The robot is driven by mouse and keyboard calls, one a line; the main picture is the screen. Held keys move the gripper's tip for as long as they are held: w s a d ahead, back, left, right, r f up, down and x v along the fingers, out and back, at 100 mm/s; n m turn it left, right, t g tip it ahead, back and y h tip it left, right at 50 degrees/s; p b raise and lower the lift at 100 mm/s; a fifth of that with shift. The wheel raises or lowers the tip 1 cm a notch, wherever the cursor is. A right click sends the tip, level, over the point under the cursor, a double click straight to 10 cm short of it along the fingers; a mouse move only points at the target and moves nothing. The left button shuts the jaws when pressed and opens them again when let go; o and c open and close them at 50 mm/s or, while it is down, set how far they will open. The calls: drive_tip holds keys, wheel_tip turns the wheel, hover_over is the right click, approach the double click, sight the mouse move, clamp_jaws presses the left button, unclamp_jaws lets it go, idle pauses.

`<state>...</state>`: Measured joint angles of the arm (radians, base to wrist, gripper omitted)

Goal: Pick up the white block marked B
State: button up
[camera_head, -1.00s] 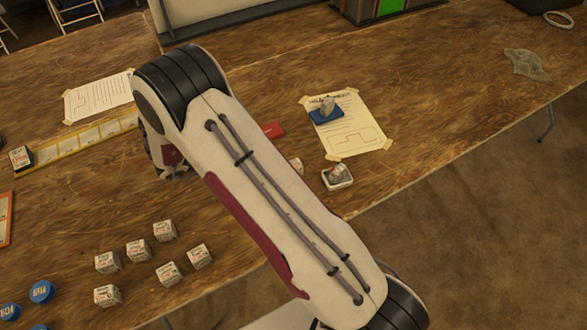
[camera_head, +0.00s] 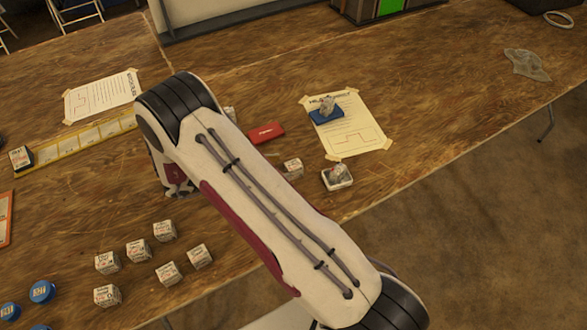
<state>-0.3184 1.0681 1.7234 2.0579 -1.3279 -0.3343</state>
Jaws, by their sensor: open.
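Several small white blocks with printed faces stand at the lower left of the table, among them one at the back (camera_head: 164,231), one at the front (camera_head: 107,296) and one at the right (camera_head: 200,256). Another white block (camera_head: 292,168) stands apart, just right of my arm. The print is too small to tell which is marked B. My arm crosses the middle of the view, and its far end bends down behind the large joint, above and behind the group of blocks. My gripper is hidden by the arm.
A red box (camera_head: 266,133), a small white dish (camera_head: 337,178) and a taped sheet (camera_head: 358,136) with a blue item (camera_head: 326,116) lie right of my arm. Blue caps (camera_head: 41,291) are at the lower left. A yellow strip (camera_head: 87,141) lies behind. Bare wood surrounds the blocks.

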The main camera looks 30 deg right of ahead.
sight(291, 165)
drive_tip(key=shift+x, duration=0.75)
drive_tip(key=shift+x, duration=2.6)
drive_tip(key=shift+r, duration=0.1)
drive_tip(key=c, duration=1.2)
